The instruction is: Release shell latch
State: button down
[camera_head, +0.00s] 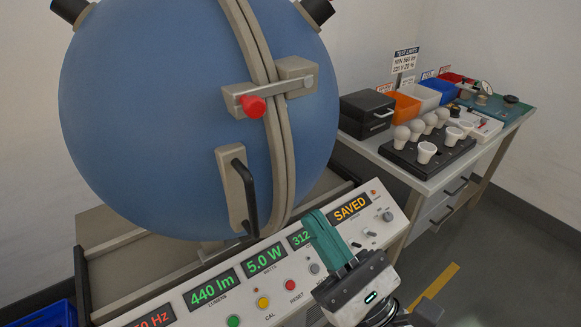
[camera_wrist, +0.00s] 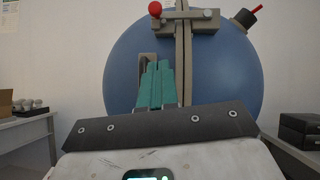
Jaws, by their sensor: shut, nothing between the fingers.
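The shell is a big blue sphere (camera_head: 150,110) split by a beige vertical seam band. Its latch (camera_head: 275,88) is a metal bar across the seam, ending in a red knob (camera_head: 252,106); in the wrist view the red knob (camera_wrist: 155,9) is near the top. A black handle (camera_head: 248,195) on a beige plate sits below the latch, left of the seam. My gripper (camera_head: 318,222) has teal fingers, shut and empty, in front of the control panel and below and right of the handle. In the wrist view my fingers (camera_wrist: 157,80) overlap the handle plate, apart from the latch.
The control panel (camera_head: 270,272) stands before the sphere, with displays, colored buttons and "SAVED" lit. At right, a bench (camera_head: 430,183) holds a black tray (camera_head: 408,155) of several white bulbs, colored bins and a black box (camera_head: 366,112). Floor right of the panel looks clear.

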jog(key=shift+s+d+r+p+x, duration=0.1)
jog(key=shift+s+r+p+x, duration=0.25)
jog(key=shift+p+x, duration=1.2)
jog(key=shift+s+d+r+p+x, duration=0.2)
jog(key=shift+r+p+x, duration=0.25)
jog(key=shift+x, duration=2.15)
jog(key=shift+s+d+r+p+x, duration=0.1)
jog(key=shift+s+r+p+x, duration=0.2)
jog(key=shift+p+x, duration=1.25)
